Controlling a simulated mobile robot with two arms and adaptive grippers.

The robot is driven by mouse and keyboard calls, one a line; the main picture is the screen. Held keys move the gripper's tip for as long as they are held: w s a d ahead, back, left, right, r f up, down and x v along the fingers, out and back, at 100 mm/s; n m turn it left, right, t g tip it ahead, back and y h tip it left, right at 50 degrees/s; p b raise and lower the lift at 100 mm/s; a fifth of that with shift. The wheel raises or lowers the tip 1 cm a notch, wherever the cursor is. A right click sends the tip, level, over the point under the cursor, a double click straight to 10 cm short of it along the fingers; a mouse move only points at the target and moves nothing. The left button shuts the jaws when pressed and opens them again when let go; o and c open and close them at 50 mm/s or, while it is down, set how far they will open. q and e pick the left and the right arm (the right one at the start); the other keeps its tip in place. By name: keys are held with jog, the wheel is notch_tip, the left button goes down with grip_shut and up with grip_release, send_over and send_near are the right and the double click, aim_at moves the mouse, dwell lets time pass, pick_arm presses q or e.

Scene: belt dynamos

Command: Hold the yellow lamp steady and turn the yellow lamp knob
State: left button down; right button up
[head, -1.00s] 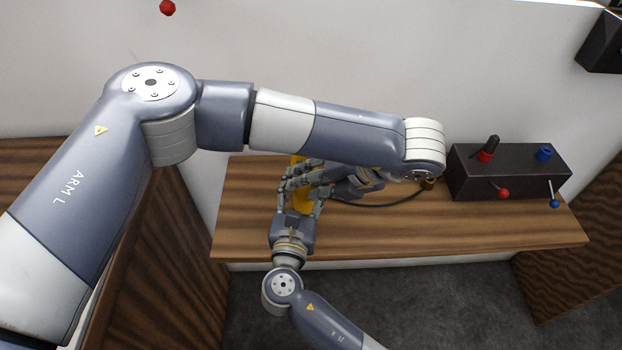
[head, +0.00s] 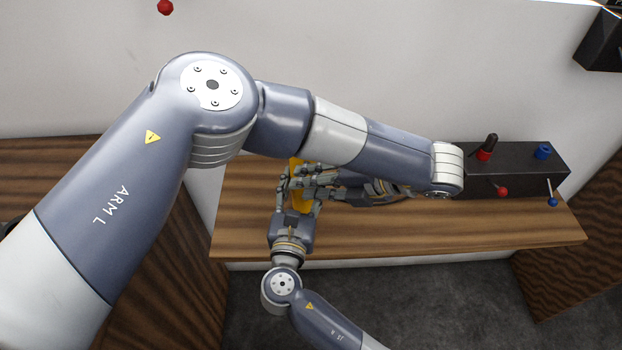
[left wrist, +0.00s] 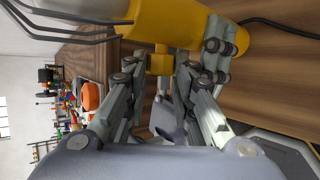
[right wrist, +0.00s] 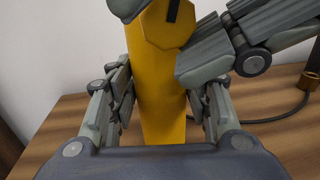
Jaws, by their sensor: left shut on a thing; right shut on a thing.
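The yellow lamp (head: 299,198) stands on the wooden bench, partly hidden by both grippers. My right gripper (head: 298,190) comes from the front and is shut around its yellow body, which stands upright between the fingers in the right wrist view (right wrist: 162,105). My left gripper (head: 318,182) reaches in from the right side and is shut on the small yellow lamp knob (left wrist: 160,63). In the head view the knob is hidden.
A black box (head: 522,175) with red and blue knobs and levers stands at the bench's right end. A dark cord (right wrist: 275,118) runs from the lamp side to a brass-coloured piece (right wrist: 312,80). The bench front (head: 420,235) is clear.

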pick_arm(q)
jog(key=c, duration=1.6)
grip_release()
